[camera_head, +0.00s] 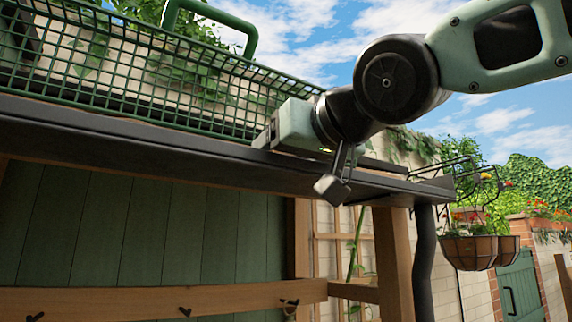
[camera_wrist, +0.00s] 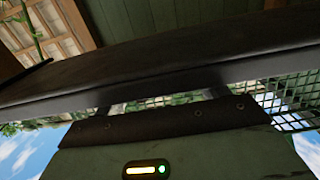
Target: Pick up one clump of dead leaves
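No clump of dead leaves can be made out in either view. My gripper (camera_head: 265,139) is at the top of a dark shelf (camera_head: 120,138), by the right end of a green wire basket (camera_head: 200,100). In the wrist view my gripper (camera_wrist: 160,101) shows two dark fingers standing well apart, so it looks open. Their tips are hidden behind the dark shelf edge (camera_wrist: 190,75). Green wire mesh (camera_wrist: 285,100) shows at the right of the wrist view. What lies on the shelf or low in the basket is hidden from below.
Green leafy plants (camera_head: 190,75) show behind the basket mesh. A wooden beam with hooks (camera_head: 150,301) runs below the shelf. A hanging planter (camera_head: 470,252) with flowers is at the right. Open sky lies above my arm.

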